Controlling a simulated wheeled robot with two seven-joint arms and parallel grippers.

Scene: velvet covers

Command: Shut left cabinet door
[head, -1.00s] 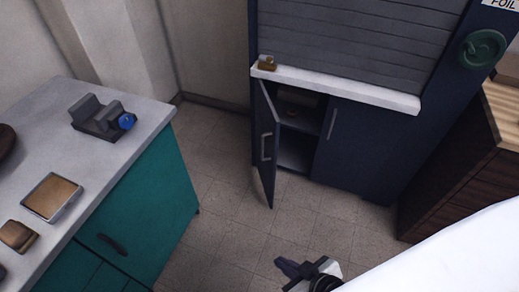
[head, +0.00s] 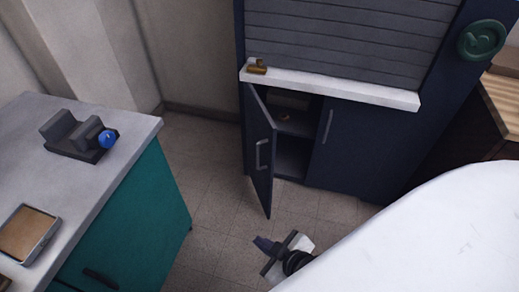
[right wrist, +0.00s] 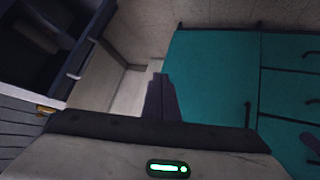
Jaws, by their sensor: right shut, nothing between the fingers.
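The dark blue cabinet's left door (head: 261,155) stands open in the head view, swung out toward me, with a grey bar handle on it. The opening beside it shows a shelf and a dim interior (head: 292,150). The right door (head: 345,150) is closed. My right gripper (head: 262,245) is low in front of the open door, apart from it, shut and empty. In the right wrist view the shut fingers (right wrist: 160,95) point ahead, with the open door (right wrist: 88,45) and its handle to the upper left. My left gripper is out of view.
A teal counter (head: 130,225) with a grey top stands at the left, holding a tape dispenser (head: 80,138) and a framed brown pad (head: 28,232). A brass clip (head: 257,67) lies on the white ledge (head: 330,88). Tiled floor (head: 210,170) is clear between counter and cabinet.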

